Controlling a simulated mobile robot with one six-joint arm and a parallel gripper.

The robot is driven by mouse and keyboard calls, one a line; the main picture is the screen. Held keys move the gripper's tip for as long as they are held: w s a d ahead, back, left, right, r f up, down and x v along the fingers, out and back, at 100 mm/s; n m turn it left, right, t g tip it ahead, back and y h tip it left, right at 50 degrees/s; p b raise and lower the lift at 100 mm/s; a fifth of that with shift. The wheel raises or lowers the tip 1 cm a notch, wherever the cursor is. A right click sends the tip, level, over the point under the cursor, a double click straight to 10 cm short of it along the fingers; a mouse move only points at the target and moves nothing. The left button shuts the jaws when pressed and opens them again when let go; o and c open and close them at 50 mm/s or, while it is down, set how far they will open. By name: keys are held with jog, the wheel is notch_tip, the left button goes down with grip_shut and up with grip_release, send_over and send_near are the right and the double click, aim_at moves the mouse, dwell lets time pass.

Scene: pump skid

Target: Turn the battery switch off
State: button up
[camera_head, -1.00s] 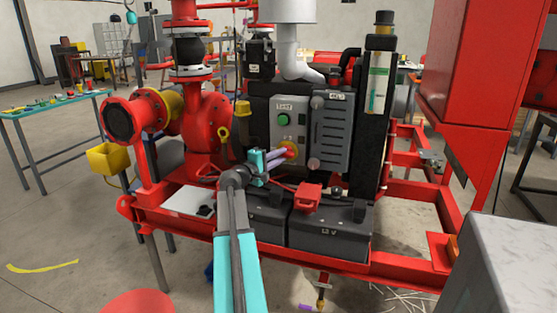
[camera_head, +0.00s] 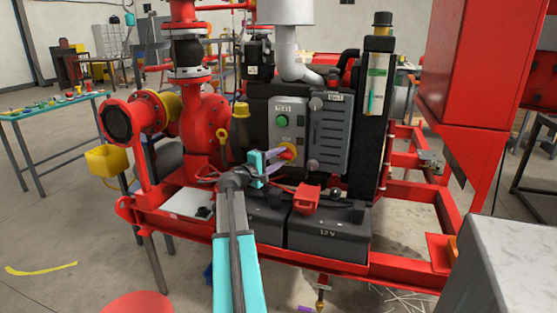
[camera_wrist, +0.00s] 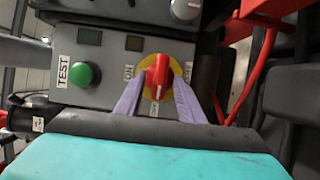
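The battery switch is a red handle (camera_wrist: 158,72) on a round yellow plate, on the grey control box (camera_head: 297,125). It also shows in the head view (camera_head: 289,151). In the wrist view an ON label (camera_wrist: 128,72) sits left of the plate, and a second label below it is partly covered. The handle lies roughly up-down in that view, its lower end towards this second label. My gripper (camera_wrist: 161,80) has its two lavender fingers spread, one on each side of the handle. It looks open; contact with the handle is not clear.
A green TEST button (camera_wrist: 86,75) is left of the switch on the same box. A grey knob (camera_wrist: 186,8) is above. Two black batteries (camera_head: 330,232) with a red terminal cover (camera_head: 306,198) stand below my gripper. Red cables run close by on the right in the wrist view.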

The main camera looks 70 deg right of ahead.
jog(key=v, duration=1.3)
jog(key=shift+w+a, duration=0.15)
jog(key=shift+a, duration=0.2)
jog(key=shift+f, duration=0.1)
